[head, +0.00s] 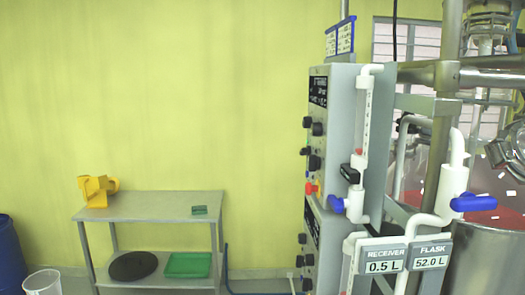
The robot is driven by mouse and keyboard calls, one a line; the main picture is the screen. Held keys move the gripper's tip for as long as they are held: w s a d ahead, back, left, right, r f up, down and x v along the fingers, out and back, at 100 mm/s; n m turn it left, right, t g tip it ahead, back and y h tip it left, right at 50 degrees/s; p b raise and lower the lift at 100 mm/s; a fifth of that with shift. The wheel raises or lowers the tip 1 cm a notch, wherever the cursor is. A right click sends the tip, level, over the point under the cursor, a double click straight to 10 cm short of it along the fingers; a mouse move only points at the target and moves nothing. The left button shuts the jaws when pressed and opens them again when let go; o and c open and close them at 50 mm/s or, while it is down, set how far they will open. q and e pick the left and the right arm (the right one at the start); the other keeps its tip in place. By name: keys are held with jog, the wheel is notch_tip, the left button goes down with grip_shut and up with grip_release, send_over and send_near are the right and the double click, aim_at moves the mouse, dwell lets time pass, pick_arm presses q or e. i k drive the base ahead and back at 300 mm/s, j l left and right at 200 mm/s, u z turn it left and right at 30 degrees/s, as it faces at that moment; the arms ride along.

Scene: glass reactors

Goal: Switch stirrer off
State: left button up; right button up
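A grey control box (345,120) stands right of centre. Its left-facing front panel is seen at a steep angle and carries several black knobs (314,162) and a red knob (312,188) near its lower edge. A second control panel (309,240) with black knobs sits below it. The labels are too small to read, so I cannot tell which control belongs to the stirrer. Neither of my grippers shows in the head view.
White piping with blue valve handles (473,202) and a steel frame fill the right side, beside a metal vessel (485,255). A steel table (150,207) with a yellow object (97,190) stands left. A blue barrel (10,255) and white bin (42,282) are far left.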

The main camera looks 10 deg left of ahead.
aim_at(307, 151)
jog(key=j, duration=0.45)
jog(key=i+j+z, duration=0.1)
jog(key=i+j, duration=0.3)
jog(key=j, duration=0.2)
jog(key=i+j+z, duration=0.15)
jog(key=j, duration=0.15)
jog(key=i+j+z, duration=0.1)
jog(key=i+j, duration=0.25)
jog(key=j, duration=0.3)
jog(key=i+j+z, duration=0.15)
jog(key=j, duration=0.2)
